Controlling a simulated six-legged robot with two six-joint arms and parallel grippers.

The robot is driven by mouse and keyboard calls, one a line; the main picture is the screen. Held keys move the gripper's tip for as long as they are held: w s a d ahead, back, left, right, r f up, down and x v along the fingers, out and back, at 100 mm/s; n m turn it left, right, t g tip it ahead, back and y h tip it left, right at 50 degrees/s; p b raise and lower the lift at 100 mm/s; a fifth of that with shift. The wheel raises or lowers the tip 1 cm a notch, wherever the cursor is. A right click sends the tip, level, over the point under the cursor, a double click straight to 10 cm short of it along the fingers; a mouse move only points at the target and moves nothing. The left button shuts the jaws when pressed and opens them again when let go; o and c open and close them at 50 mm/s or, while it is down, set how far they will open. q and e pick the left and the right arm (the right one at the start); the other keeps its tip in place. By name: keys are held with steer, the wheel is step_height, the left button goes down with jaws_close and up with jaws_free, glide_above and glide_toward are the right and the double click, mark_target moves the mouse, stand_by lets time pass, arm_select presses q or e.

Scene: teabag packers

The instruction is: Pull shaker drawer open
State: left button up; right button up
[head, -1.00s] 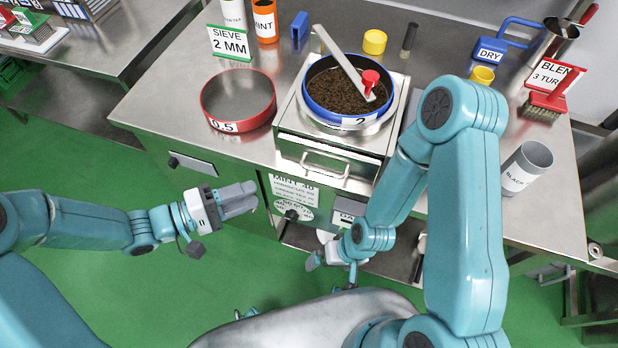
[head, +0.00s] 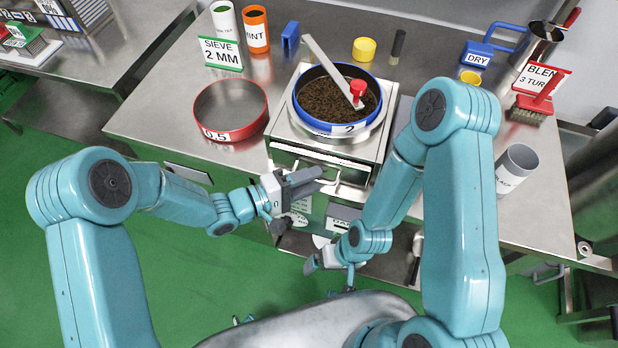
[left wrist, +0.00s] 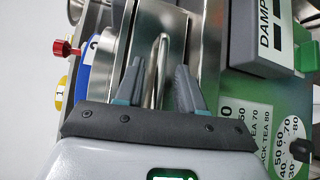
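The shaker (head: 387,112) is a metal box on the steel table, carrying a blue-rimmed sieve (head: 352,130) full of dark tea. Its drawer is in the front face and looks closed. In the left wrist view the drawer's bar handle (left wrist: 160,72) lies between the two fingers of my left gripper (left wrist: 160,80). The fingers are apart on either side of it, with gaps showing. In the head view my left gripper (head: 312,180) is at the drawer front and covers much of the handle. My right gripper (head: 318,264) hangs low before the table; its fingers are unclear.
A red 0.5 sieve (head: 232,134) sits left of the shaker. A grey cup (head: 517,166) and a red brush (head: 535,105) stand to the right. A DAMP-labelled box (left wrist: 262,35) is close beside the left gripper, below the drawer.

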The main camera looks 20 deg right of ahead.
arm_select(q)
jaws_close()
